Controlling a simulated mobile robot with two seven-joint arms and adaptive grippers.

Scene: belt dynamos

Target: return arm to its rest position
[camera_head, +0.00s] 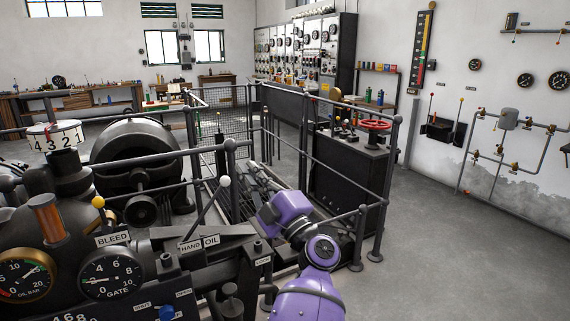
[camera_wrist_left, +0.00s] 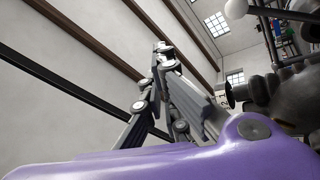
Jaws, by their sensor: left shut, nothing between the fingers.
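My left arm is purple and comes in at the bottom middle of the head view, bent toward the back left. My left gripper (camera_head: 254,168) points away from me, beyond the near machine and between the railings. It also shows in the left wrist view (camera_wrist_left: 163,50), with its grey fingers closed together, nothing between them and nothing touching the tips. The purple wrist shell hides part of its base there. My right gripper is in neither view.
A lever with a white ball knob (camera_head: 224,181) stands left of my forearm, by the HAND OIL plate (camera_head: 199,243). A yellow-knobbed lever (camera_head: 98,202) stands near the gauges. Railings (camera_head: 384,190) and a dark cabinet with a red handwheel (camera_head: 376,125) stand beyond. The floor at right is clear.

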